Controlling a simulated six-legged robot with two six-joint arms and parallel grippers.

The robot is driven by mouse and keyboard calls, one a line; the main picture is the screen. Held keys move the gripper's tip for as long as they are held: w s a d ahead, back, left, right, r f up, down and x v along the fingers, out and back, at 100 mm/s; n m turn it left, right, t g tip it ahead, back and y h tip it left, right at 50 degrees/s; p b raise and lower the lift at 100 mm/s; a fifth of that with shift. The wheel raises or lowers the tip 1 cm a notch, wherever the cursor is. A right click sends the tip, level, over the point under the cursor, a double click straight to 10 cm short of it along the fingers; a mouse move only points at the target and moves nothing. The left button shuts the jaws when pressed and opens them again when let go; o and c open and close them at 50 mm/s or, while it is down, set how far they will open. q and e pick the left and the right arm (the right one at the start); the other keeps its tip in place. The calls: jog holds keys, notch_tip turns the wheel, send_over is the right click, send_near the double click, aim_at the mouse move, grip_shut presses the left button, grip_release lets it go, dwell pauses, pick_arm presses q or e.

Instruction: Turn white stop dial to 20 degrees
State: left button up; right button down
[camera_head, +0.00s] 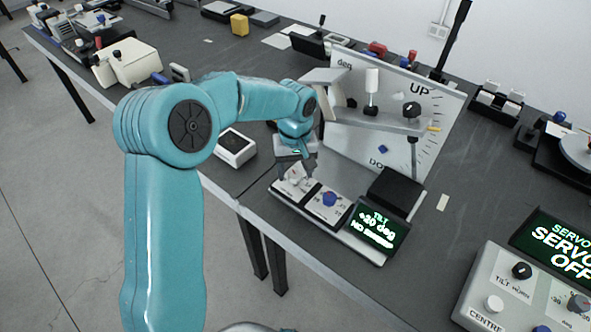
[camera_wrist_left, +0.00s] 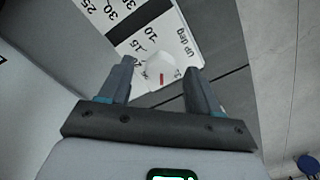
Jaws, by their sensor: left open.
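The white stop dial (camera_wrist_left: 158,70) is a round white knob with a red mark, on a white plate printed "UP deg" with numbers around it. In the left wrist view the red mark points toward the bottom of the picture. My left gripper (camera_wrist_left: 160,66) is open, with one finger on each side of the dial; I cannot tell whether they touch it. In the head view my left gripper (camera_head: 298,172) hangs over the white plate at the left end of the control box, partly hiding the dial. My right gripper is not in view.
A blue knob (camera_head: 329,199) and a green-lit display (camera_head: 376,229) reading "TILT +20 deg" sit right of the dial. Behind stands a white board (camera_head: 350,150) marked "UP". A servo panel (camera_head: 520,290) is at the right front. The table's front edge is close.

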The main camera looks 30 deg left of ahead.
pick_arm(q)
jog(key=shift+s+f, duration=0.15)
jog(key=shift+c, duration=0.3)
jog(key=c, duration=1)
